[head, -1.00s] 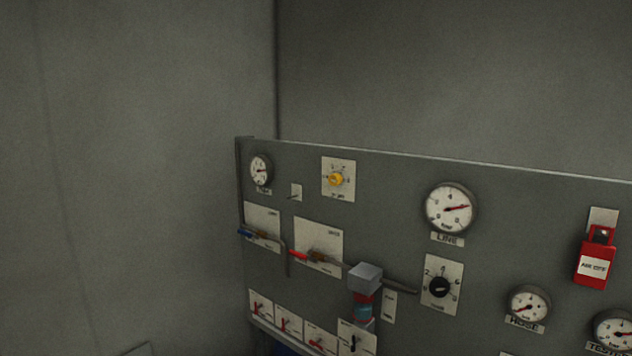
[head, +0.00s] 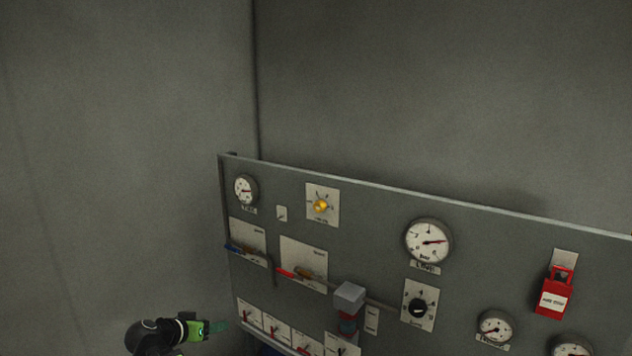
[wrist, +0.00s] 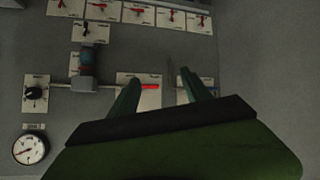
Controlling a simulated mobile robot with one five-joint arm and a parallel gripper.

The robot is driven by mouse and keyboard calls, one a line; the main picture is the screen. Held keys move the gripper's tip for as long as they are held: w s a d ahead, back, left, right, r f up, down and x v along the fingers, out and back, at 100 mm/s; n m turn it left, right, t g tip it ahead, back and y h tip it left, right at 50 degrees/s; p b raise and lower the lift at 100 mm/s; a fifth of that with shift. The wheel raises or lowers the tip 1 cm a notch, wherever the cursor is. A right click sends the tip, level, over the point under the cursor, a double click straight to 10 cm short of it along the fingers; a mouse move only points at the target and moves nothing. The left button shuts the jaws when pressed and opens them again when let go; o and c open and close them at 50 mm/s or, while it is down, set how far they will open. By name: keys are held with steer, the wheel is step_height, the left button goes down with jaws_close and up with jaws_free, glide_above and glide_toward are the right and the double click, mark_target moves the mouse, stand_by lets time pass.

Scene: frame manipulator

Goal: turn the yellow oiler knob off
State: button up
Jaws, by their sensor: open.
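The yellow oiler knob (head: 321,206) sits on a white label plate (head: 322,191) near the top left of the grey panel. In the head view my gripper (head: 222,326) is low at the left, in front of the panel's lower left corner, well below and left of the knob. In the wrist view my gripper (wrist: 160,82) shows two dark green fingers spread apart with nothing between them. That view is upside down to the panel, and the knob does not show there.
A gauge (head: 245,190) is left of the knob. Blue (head: 238,249) and red (head: 286,272) handles and a grey box-topped fitting (head: 349,296) stand out lower on the panel. A black knob (head: 418,308) and red lockout (head: 557,291) are further right. A wall borders the left.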

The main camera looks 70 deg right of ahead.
steer(key=s+d+r+m+g+h+p, duration=0.1)
steer(key=s+d+r+m+h+p, duration=0.15)
steer(key=s+d+r, duration=0.45)
steer(key=s+d+r+m+g+h+p, duration=0.1)
steer(key=s+d+r+m+h+p, duration=0.15)
steer(key=d+r, duration=0.45)
steer(key=s+d+r+m+g+h+p, duration=0.1)
steer(key=s+d+r+m+p, duration=0.15)
steer(key=s+r, duration=0.6)
glide_toward(317, 208)
steer(key=x, duration=0.8)
steer(key=shift+s+d, duration=0.1)
steer(key=shift+d, duration=0.3)
jaws_close()
